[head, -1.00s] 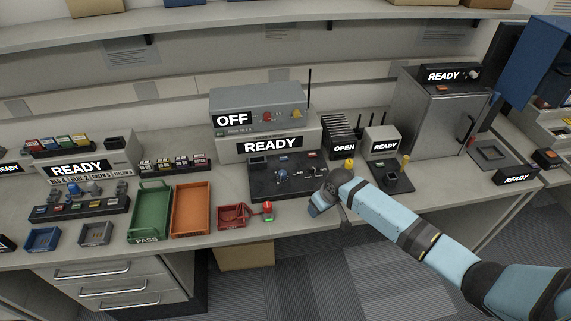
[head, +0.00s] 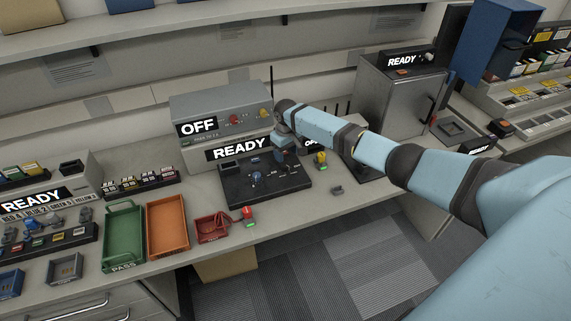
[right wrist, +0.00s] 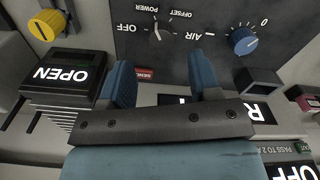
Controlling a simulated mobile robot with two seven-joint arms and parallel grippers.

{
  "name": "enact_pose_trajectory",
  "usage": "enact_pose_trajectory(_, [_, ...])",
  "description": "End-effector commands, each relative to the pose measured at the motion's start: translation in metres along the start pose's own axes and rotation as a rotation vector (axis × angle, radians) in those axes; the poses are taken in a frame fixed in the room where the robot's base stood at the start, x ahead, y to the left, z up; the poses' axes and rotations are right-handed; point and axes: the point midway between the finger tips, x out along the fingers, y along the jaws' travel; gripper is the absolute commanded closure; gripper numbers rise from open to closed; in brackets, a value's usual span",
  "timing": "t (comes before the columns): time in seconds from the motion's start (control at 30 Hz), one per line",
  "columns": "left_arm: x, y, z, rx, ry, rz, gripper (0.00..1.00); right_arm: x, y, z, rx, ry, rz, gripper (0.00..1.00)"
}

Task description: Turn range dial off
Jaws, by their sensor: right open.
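A black panel (head: 235,190) lies in front of the READY box (head: 205,157). It carries a blue dial (head: 257,177), which shows upside down in the right wrist view (right wrist: 243,41) beside a 0 mark. A small pointer switch (right wrist: 162,32) sits between POWER, OFF and AIR marks. I cannot read a range label on any of these. My right gripper (head: 283,140) is over the panel's back right edge, near the READY box. In the right wrist view its two blue fingers (right wrist: 160,72) are apart and empty. My left gripper is not in view.
An instrument box (head: 215,112) reading OFF stands on the READY box, with an antenna beside it. A yellow knob (right wrist: 46,24) and an OPEN display (right wrist: 62,76) are close to my right gripper. Green (head: 124,240) and orange (head: 167,226) trays lie to the left.

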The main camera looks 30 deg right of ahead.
Motion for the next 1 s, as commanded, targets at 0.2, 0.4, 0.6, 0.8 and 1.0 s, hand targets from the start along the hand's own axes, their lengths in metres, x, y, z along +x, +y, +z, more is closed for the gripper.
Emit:
enact_pose_trajectory(0.2, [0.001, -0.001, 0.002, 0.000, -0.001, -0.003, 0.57, 0.041, -0.001, 0.000, 0.000, -0.001, 0.000, 0.43])
enact_pose_trajectory(0.4, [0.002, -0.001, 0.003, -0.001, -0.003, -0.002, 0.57, 0.058, -0.001, 0.000, -0.001, 0.000, -0.001, 0.43])
enact_pose_trajectory(0.6, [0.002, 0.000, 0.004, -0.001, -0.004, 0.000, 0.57, 0.061, -0.001, 0.000, -0.001, 0.001, 0.000, 0.43])
enact_pose_trajectory(0.8, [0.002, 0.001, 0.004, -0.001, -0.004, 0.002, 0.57, 0.061, -0.001, 0.000, -0.001, 0.001, 0.000, 0.59])
enact_pose_trajectory(1.0, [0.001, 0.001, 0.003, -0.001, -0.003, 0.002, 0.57, 0.061, 0.000, 0.000, -0.001, 0.001, 0.000, 0.93])
